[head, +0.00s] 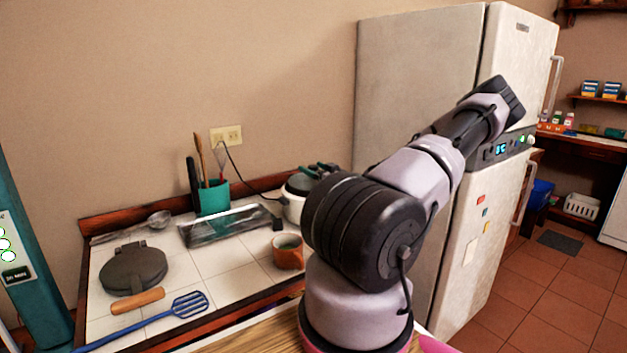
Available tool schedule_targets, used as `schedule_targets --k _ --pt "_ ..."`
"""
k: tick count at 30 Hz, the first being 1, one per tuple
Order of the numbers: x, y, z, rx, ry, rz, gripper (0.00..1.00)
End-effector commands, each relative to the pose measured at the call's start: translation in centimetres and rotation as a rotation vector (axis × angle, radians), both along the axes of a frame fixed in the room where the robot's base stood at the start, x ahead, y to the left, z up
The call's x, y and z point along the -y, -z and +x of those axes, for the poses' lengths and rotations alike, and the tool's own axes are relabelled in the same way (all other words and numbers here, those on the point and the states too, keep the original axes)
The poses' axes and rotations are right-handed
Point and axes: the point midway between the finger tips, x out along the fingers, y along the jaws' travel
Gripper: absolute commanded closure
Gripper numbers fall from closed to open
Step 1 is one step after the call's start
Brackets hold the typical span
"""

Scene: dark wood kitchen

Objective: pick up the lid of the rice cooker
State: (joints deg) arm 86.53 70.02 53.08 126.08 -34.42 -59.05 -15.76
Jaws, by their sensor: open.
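The rice cooker (292,209) stands at the back right of the tiled counter, near the wall and beside the fridge. It has a pale body and a dark lid (300,184) that appears to sit on top. My arm's large dark joint hides its right side. Dark and green parts show at the lid's right edge; I cannot tell what they belong to. My arm rises across the right half of the head view, in front of the fridge. My gripper is not in view.
An orange-brown mug (288,254) stands in front of the cooker. A long glossy tray-like object (222,226), a teal utensil holder (212,199), a dark round waffle iron (133,269) and a blue slotted spatula (188,305) occupy the counter. The fridge (415,90) bounds the right.

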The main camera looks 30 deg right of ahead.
Motion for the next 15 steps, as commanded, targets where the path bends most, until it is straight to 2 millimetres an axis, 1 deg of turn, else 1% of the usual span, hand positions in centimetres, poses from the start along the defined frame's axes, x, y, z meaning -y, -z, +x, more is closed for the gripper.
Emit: schedule_targets --k 6,7,8,9,11,12,13,15 --pt "-0.01 -0.01 0.13 0.000 0.000 0.000 0.20" --pt "-0.01 -0.01 0.12 0.000 0.000 0.000 0.27" --pt "-0.01 -0.01 0.12 0.000 0.000 0.000 0.39" --pt "-0.02 -0.01 0.12 0.000 0.000 0.000 0.54" --pt "-0.01 -0.01 0.11 0.000 0.000 0.000 0.77" --pt "-0.01 -0.01 0.11 0.000 0.000 0.000 0.92" --pt "-0.01 -0.01 0.11 0.000 0.000 0.000 1.00" --pt "-0.01 -0.01 0.10 0.000 0.000 0.000 1.00"
